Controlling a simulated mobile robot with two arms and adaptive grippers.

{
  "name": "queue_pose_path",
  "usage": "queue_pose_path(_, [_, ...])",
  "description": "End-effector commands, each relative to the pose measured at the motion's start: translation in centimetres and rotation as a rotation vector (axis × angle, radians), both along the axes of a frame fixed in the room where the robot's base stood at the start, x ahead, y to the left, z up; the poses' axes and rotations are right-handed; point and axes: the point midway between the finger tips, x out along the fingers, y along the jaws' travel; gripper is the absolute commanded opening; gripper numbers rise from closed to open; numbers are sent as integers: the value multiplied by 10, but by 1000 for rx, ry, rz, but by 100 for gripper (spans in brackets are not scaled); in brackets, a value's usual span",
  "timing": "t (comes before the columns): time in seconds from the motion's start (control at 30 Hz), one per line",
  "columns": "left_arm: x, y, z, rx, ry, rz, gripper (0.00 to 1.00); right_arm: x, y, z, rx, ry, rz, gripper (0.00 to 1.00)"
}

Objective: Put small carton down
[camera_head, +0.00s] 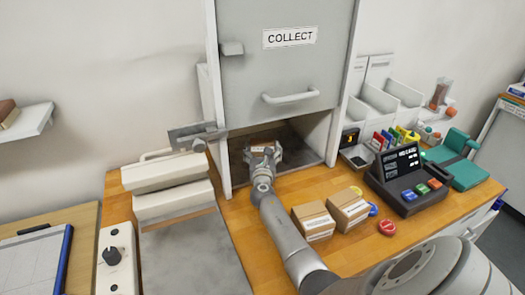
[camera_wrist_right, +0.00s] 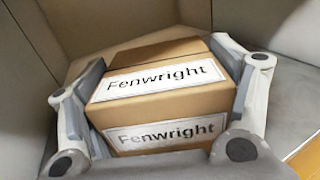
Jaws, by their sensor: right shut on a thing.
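The small carton (camera_wrist_right: 160,107) is a brown box with white "Fenwright" labels on its top and front. It fills the middle of the right wrist view. My right gripper (camera_head: 263,151) is shut on it, with one finger pad against each side. Gripper and carton are inside the open lower part of the grey cabinet marked "COLLECT" (camera_head: 290,68). In the head view the gripper mostly hides the carton. I cannot tell whether its underside touches the compartment floor (camera_head: 301,152). My left gripper is not in view.
The compartment walls stand close on both sides, under a raised door with a handle (camera_head: 291,97). Two brown cartons (camera_head: 313,221) (camera_head: 348,209) stand on the wooden counter beside my right arm. A dark keypad device (camera_head: 407,180) and red button (camera_head: 387,227) are further right.

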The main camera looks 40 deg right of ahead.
Motion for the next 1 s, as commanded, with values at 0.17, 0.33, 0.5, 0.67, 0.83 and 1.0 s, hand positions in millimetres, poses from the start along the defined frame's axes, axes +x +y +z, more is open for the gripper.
queue_pose_path(0.17, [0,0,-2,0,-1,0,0,0,0,-3,1,1,0,93])
queue_pose_path(0.33, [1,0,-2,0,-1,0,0,0,0,-3,1,1,0,100])
queue_pose_path(0.5, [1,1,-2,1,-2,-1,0,0,0,-3,1,1,0,100])
queue_pose_path(0.67, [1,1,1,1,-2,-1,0,0,0,1,0,0,0,100])
queue_pose_path(0.83, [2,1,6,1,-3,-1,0,-13,11,1,1,2,1,100])
queue_pose_path(1.0, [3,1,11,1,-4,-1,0,-38,32,0,1,2,1,100])
